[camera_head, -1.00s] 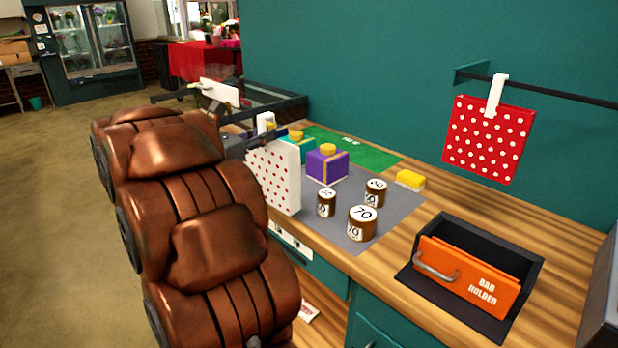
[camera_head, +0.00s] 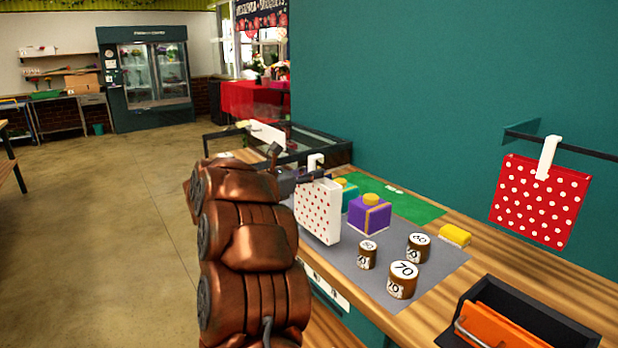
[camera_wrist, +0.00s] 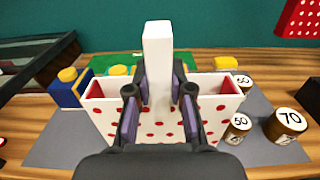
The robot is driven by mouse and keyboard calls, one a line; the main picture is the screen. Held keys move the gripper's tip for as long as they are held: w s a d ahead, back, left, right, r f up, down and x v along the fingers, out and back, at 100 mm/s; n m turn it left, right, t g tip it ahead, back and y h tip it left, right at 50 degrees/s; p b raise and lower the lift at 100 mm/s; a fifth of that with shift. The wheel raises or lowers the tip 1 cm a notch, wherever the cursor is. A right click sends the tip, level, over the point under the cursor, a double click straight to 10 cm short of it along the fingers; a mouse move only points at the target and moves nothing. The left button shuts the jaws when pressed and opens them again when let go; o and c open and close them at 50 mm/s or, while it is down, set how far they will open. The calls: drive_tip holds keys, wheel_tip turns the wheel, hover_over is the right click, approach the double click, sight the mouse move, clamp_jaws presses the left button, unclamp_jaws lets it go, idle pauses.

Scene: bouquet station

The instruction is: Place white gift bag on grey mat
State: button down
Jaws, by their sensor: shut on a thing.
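The white gift bag (camera_head: 318,214) has red dots and a white handle. My gripper (camera_wrist: 160,92) is shut on its handle (camera_wrist: 158,60); the wrist view shows a finger on each side. The bag hangs upright, and its front also shows in the wrist view (camera_wrist: 105,113). The grey mat (camera_head: 440,265) lies on the wooden counter. In the head view the bag overlaps the mat's left part; whether its bottom touches cannot be told. My arm hides much of the gripper there.
A purple box (camera_head: 369,215) stands close right of the bag, a teal box (camera_head: 348,192) behind. A blue box (camera_wrist: 66,92) shows at left. Weights 50 (camera_head: 366,256), 60 (camera_head: 418,247) and 70 (camera_head: 402,281) stand to the right. A red dotted bag (camera_head: 540,203) hangs on a rail.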

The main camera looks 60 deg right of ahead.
drive_tip(key=shift+w+d+f+p, duration=0.1)
drive_tip(key=shift+w+d+p, duration=0.05)
drive_tip(key=shift+w+d, duration=0.4)
drive_tip(key=shift+w+d+p, duration=0.2)
drive_tip(key=shift+w+d, duration=0.2)
drive_tip(key=shift+d, duration=0.4)
drive_tip(key=shift+w+d+f+p, duration=0.1)
drive_tip(key=shift+w+d+p, duration=0.05)
drive_tip(key=shift+w+d, duration=0.4)
drive_tip(key=shift+d+f+p, duration=0.1)
drive_tip(key=shift+f+p, duration=0.35)
drive_tip(key=shift+f, duration=1.3)
drive_tip(key=shift+s+f, duration=0.1)
drive_tip(key=shift+f, duration=0.1)
drive_tip(key=c, duration=1)
unclamp_jaws()
drive_tip(key=shift+c, duration=0.2)
drive_tip(key=shift+r, duration=0.1)
drive_tip(key=b+v, duration=0.2)
drive_tip(key=v, duration=1)
